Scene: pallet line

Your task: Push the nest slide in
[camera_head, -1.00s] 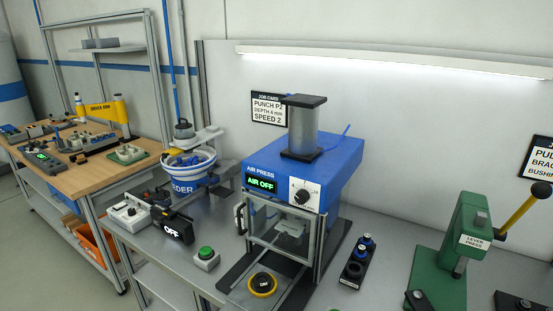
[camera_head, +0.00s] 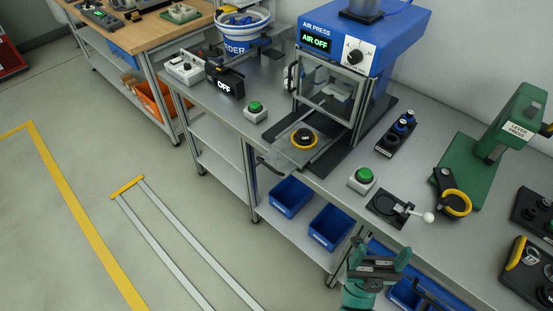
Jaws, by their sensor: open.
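The blue air press (camera_head: 366,35) stands on the grey bench, its display reading AIR OFF. A clear framed guard (camera_head: 328,82) stands in front of its working space. Below and in front of the guard, a dark plate carries a yellow-ringed round part (camera_head: 303,138); this looks like the nest slide (camera_head: 288,151), out towards the bench's front edge. A dark handle (camera_head: 272,168) sticks out at that edge. My gripper (camera_head: 381,258), with green fingers, is open and empty, low in the picture, to the right of the slide and well apart from it.
Green buttons (camera_head: 256,107) stand on the bench, another (camera_head: 362,176) to the right. A white-knobbed lever on a black plate (camera_head: 384,209) and the green lever press (camera_head: 487,150) are further right. Blue bins (camera_head: 290,197) sit on the shelf below.

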